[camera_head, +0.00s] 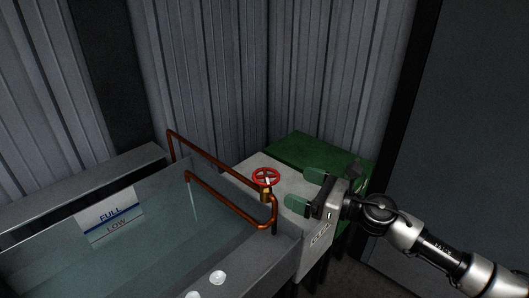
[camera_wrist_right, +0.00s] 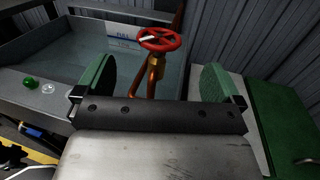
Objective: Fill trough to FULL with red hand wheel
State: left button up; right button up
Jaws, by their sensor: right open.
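The red hand wheel (camera_head: 265,177) sits on a brass valve (camera_head: 266,194) on the copper pipe (camera_head: 228,172), beside the trough (camera_head: 288,246). A pale pointer shows on the wheel. My right gripper (camera_head: 306,190) is open and empty, to the right of the wheel and apart from it. In the right wrist view the wheel (camera_wrist_right: 160,40) shows ahead, between and beyond the green fingers (camera_wrist_right: 156,88). A FULL/LOW sign (camera_head: 110,216) is on the trough's inner wall. LOW looks dimmer than FULL; the exact waterline is hard to tell. My left gripper is out of view.
A green box (camera_head: 310,150) stands behind and right of the wheel, next to a pale surface (camera_head: 250,163). Corrugated walls (camera_head: 330,80) close off the back. Two clear round knobs (camera_head: 217,277) sit on the trough's front rim; a green one (camera_wrist_right: 30,82) shows in the wrist view.

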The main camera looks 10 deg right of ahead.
aim_at(255, 170)
jog(key=shift+m+t+h, duration=0.7)
jog(key=p+x, duration=0.1)
jog(key=x, duration=0.2)
jog(key=p+x, duration=0.1)
jog(key=x, duration=0.2)
jog(key=p+x, duration=0.1)
jog(key=x, duration=0.2)
jog(key=shift+s+a+f, duration=0.15)
jog(key=shift+a, duration=0.45)
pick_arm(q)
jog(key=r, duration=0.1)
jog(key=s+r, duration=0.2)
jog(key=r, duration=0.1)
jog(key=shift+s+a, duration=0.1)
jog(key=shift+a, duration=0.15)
